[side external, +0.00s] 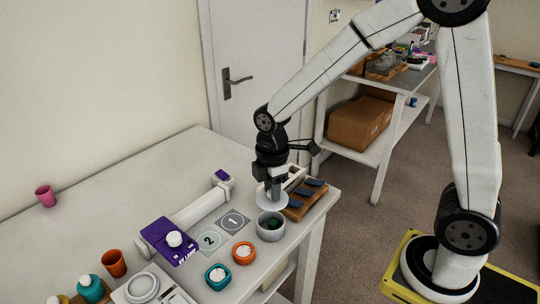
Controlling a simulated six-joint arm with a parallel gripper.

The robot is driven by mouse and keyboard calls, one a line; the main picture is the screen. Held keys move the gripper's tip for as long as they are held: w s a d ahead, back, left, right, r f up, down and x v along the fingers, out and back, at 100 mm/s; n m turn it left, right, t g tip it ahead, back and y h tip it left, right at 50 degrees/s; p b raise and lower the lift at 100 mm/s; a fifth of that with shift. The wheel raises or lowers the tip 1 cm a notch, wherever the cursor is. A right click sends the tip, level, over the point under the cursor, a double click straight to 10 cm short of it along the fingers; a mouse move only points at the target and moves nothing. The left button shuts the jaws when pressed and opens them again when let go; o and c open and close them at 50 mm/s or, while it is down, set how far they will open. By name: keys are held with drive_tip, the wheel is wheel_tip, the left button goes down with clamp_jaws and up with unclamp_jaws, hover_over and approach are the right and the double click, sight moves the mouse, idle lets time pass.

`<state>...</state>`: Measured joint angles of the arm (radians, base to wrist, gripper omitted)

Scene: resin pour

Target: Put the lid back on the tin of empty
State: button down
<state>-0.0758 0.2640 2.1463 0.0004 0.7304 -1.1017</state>
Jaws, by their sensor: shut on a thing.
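My gripper (276,193) points down near the right end of the white table, shut on a pale round lid (265,204). The lid looks roughly level. A grey round tin (271,234) stands on the table just below and in front of the lid, its top open. Something dark green shows inside the tin. The lid appears apart from the tin, above its far rim; the exact gap is hard to tell from this one view. The fingertips are small and partly hidden.
A wooden rack with dark blue pieces (304,198) stands close to the right. Cups and bottles stand front left. The table's back left (120,185) is clear.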

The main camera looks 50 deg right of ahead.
sight(271, 207)
drive_tip(key=shift+w+d+f, duration=0.2)
drive_tip(key=shift+w+d, duration=0.05)
drive_tip(key=shift+w, duration=0.15)
drive_tip(key=shift+f, duration=0.2)
drive_tip(key=shift+f, duration=3)
drive_tip(key=shift+f, duration=0.15)
idle(0.3)
unclamp_jaws()
idle(0.5)
drive_tip(key=shift+r, duration=3.5)
